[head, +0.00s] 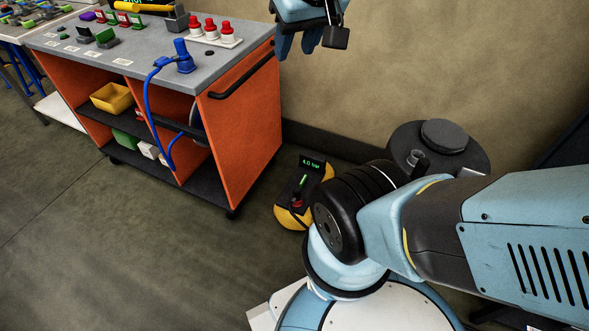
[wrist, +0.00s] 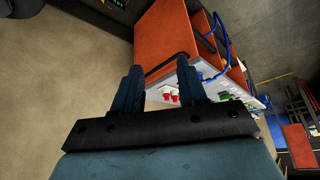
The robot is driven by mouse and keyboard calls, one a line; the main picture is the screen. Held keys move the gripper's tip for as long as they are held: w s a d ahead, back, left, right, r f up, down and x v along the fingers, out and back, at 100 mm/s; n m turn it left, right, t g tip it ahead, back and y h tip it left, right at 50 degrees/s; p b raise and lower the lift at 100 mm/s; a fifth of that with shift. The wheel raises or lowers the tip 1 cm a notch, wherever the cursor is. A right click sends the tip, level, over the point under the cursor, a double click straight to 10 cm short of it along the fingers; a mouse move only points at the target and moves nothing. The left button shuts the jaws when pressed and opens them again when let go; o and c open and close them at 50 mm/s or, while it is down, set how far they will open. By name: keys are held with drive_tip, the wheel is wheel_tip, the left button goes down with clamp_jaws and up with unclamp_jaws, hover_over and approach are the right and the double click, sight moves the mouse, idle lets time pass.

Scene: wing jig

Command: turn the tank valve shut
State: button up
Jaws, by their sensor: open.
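The yellow and black tank unit (head: 289,217) stands on the floor between the orange cart and my base, with a lit display (head: 313,163) reading 4.0 bar. A small green part (head: 303,183) and a red part (head: 297,202) show on its top; I cannot tell which is the valve or how it is turned. My gripper (head: 298,46) is high at the top of the head view, beside the cart, well above and apart from the tank. In the wrist view, my gripper (wrist: 160,82) has its two blue fingers apart with nothing between them. The tank is not clear there.
The orange cart (head: 240,130) with a grey top (head: 130,50) stands left of the tank. A blue hose (head: 150,110) hangs from a blue fitting (head: 181,55). Red knobs (head: 211,27) stand on the top. The wall (head: 400,70) is behind; open floor (head: 130,250) lies front left.

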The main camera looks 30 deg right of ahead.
drive_tip(key=w+d+f+m+g, duration=0.1)
drive_tip(key=w+d+f, duration=0.15)
drive_tip(key=w, duration=0.85)
drive_tip(key=w+d+f+m+g, duration=0.15)
drive_tip(key=w+f, duration=0.25)
drive_tip(key=w, duration=0.6)
drive_tip(key=w+d+f+m+y, duration=0.1)
drive_tip(key=w+d+f+m, duration=0.35)
drive_tip(key=w+f, duration=1.15)
drive_tip(key=m+g+h, duration=0.1)
drive_tip(key=m+g, duration=0.2)
drive_tip(key=m, duration=0.1)
hover_over(303, 180)
wheel_tip(303, 180, down, 52)
wheel_tip(303, 180, down, 13)
drive_tip(key=shift+w+f, duration=0.1)
drive_tip(key=shift+f, duration=0.05)
